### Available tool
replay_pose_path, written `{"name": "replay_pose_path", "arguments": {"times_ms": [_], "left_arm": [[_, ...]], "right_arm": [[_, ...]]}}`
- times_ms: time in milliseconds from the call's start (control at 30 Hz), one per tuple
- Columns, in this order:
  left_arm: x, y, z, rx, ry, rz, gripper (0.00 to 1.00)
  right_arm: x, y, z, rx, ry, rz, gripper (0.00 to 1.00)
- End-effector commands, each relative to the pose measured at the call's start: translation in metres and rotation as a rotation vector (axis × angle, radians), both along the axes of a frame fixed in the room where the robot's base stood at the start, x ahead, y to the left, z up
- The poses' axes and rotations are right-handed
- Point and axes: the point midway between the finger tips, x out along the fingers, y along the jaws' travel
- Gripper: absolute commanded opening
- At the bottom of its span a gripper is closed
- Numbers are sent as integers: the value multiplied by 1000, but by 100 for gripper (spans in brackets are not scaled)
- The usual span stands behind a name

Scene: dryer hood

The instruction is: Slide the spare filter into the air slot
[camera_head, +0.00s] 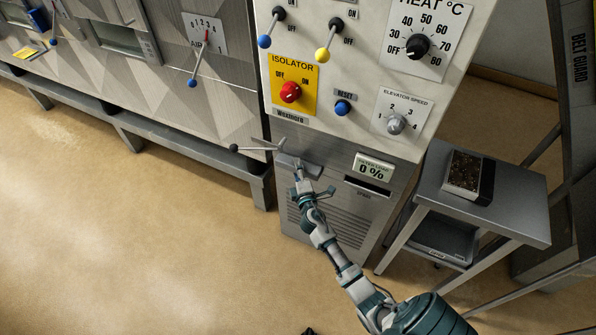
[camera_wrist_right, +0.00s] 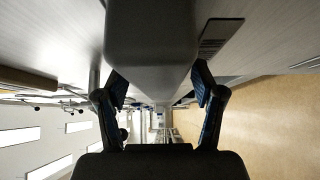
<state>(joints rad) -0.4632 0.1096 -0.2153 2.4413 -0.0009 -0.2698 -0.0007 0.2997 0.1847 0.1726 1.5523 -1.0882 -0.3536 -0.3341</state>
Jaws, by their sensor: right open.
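The air slot (camera_head: 367,186) is a narrow dark opening in the grey cabinet front, below a small display reading 0 %. A dark, speckled block with a pale edge (camera_head: 465,172) lies on the side table; I cannot tell for certain whether it is the spare filter. My right gripper (camera_head: 301,172) is open at the cabinet front, left of the slot, by a grey protruding piece (camera_head: 287,160). In the right wrist view, the fingers of my right gripper (camera_wrist_right: 162,98) are spread beneath a large grey block (camera_wrist_right: 150,40); contact is unclear. My left gripper is out of view.
The grey side table (camera_head: 505,215) stands right of the cabinet, with a lower shelf tray (camera_head: 440,238). A black-knobbed lever (camera_head: 252,148) sticks out left of my gripper. Switches and dials cover the panel above. The tan floor (camera_head: 130,220) is clear at the left.

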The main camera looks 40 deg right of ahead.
Motion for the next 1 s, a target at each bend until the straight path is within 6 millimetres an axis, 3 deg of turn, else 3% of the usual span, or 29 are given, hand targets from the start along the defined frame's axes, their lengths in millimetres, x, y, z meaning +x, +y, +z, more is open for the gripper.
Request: {"name": "replay_pose_path", "arguments": {"times_ms": [167, 600, 800, 1000], "left_arm": [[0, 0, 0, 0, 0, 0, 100], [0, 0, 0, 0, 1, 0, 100], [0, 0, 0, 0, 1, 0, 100], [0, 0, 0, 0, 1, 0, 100]], "right_arm": [[-13, 8, -1, 1, 0, 2, 68], [-91, 50, -2, 2, 2, 0, 68], [-103, 57, -2, 0, 1, -1, 68], [-104, 57, -2, 0, 1, -1, 68]]}}
